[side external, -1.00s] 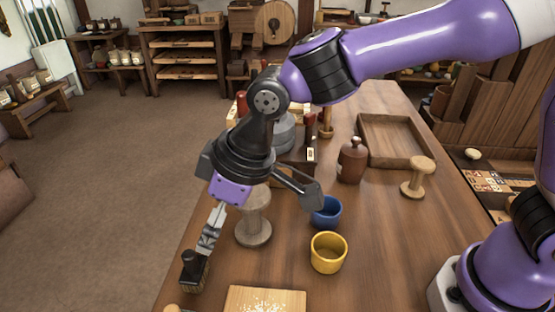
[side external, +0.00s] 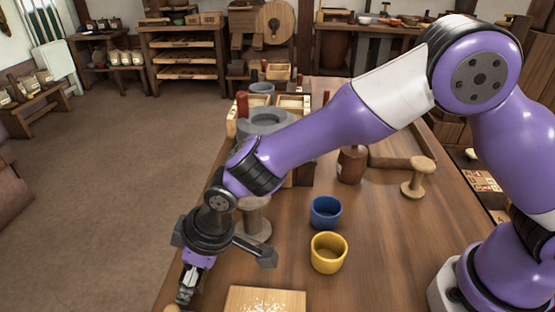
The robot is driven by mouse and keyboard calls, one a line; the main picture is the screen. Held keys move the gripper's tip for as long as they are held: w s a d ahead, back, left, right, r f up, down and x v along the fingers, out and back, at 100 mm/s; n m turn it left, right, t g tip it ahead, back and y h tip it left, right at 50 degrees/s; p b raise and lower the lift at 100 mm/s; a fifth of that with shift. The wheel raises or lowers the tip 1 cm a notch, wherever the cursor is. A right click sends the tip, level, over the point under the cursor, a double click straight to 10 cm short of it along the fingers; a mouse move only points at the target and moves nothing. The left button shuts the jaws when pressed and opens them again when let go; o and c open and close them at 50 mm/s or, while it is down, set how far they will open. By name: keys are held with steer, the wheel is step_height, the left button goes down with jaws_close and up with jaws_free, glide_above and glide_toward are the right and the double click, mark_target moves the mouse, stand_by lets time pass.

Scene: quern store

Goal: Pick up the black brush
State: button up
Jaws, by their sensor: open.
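My gripper (side external: 187,288) is low over the near left edge of the table, pointing down. It is open. The black brush does not show clearly now; my gripper covers the spot where it stood, with its black handle up and tan bristles down. I cannot tell whether the fingers are around the brush or touching it.
A yellow cup (side external: 328,253) and a blue cup (side external: 325,213) stand to the right of my gripper. A pale board (side external: 264,300) with white grains lies at the front. A wooden spool (side external: 256,222) stands close behind my gripper. A brown jar (side external: 351,165) is farther back.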

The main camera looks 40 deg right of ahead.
steer(key=c, duration=1.2)
steer(key=shift+c, duration=0.2)
